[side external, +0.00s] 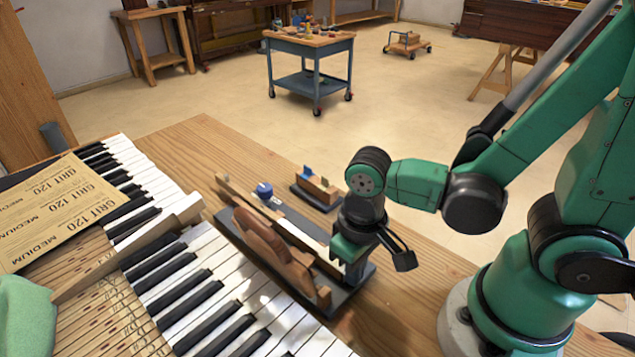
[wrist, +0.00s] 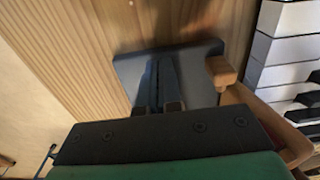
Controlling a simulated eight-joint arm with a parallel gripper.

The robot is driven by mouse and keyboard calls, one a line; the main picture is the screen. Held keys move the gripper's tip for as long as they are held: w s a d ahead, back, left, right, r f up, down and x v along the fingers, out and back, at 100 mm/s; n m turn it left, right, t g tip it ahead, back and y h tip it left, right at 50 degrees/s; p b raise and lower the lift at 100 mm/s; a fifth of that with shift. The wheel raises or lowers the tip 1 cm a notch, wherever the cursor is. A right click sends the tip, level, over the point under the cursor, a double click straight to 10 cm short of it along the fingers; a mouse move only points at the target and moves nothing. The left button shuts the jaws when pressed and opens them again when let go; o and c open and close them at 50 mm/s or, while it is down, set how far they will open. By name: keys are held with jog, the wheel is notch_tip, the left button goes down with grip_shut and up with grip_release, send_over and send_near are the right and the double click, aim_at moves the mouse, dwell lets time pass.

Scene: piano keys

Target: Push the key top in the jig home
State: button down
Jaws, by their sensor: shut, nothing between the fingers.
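The jig (side external: 228,222) is a dark base with wooden rails and a curved brown wooden piece (side external: 262,232), lying on the wooden bench beside the keyboard. A white strip (side external: 300,236), which looks like the key top, lies lengthwise in the jig. My gripper (side external: 352,272) is shut and empty, pointing down over the jig's near right end. In the wrist view my shut fingers (wrist: 159,85) show against the dark end of the jig base (wrist: 198,58), with a wooden jig end (wrist: 221,72) to their right. The key top is hidden there. I cannot tell whether my fingers touch the jig.
The piano keyboard (side external: 205,285) runs along the left of the jig, with a wooden key stick and sandpaper sheet (side external: 65,205) on it. A small wooden block holder (side external: 318,188) stands behind the jig, and a blue-topped knob (side external: 264,190) beside it. The bench right of the jig is clear.

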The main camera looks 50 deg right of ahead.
jog(key=shift+w, duration=0.2)
jog(key=shift+s, duration=0.2)
jog(key=shift+s+r, duration=0.1)
jog(key=shift+s, duration=0.3)
notch_tip(320, 180, up, 7)
dwell(0.9)
jog(key=w+d+r+t, duration=0.4)
jog(key=w+d+t, duration=0.2)
jog(key=w+t, duration=0.1)
jog(key=shift+w, duration=0.45)
jog(key=shift+d, duration=0.1)
